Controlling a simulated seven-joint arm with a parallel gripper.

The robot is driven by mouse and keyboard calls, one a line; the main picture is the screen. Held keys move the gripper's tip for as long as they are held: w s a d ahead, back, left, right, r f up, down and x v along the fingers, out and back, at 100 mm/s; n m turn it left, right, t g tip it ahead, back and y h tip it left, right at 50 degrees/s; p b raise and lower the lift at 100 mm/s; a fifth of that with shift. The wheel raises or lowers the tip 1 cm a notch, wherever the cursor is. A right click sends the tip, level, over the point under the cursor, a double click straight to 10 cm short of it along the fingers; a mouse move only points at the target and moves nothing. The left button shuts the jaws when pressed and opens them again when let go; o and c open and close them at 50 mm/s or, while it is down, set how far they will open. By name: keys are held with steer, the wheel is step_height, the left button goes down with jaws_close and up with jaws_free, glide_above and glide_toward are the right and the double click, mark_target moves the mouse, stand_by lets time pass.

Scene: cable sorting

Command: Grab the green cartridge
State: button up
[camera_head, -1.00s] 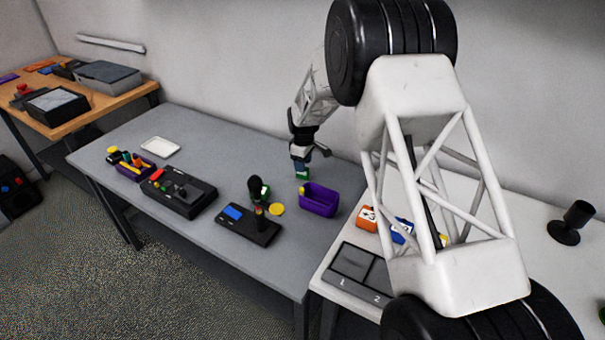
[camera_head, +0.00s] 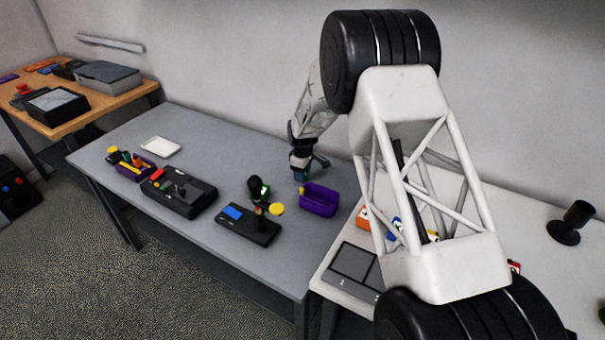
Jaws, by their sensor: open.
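My gripper (camera_head: 308,170) is open and low over the back of the grey table, just behind and left of the purple bin. The green cartridge is hard to make out. Only a small dark green patch shows at my gripper's fingers, and I cannot tell whether it lies between them or behind them. Another green patch (camera_head: 265,193) shows beside a black upright knob, left of the purple bin. Whether it is a cartridge is too small to tell.
The purple bin (camera_head: 319,200) holds something yellow at its left end. In front are a black box with a blue panel (camera_head: 248,226) and a yellow disc (camera_head: 277,209). Further left are a black device (camera_head: 180,197), a filled purple tray and a white tray (camera_head: 160,147).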

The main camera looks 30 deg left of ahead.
steer(key=shift+c, duration=0.2)
jaws_close()
steer(key=shift+r, duration=0.15)
steer(key=shift+r, duration=4.85)
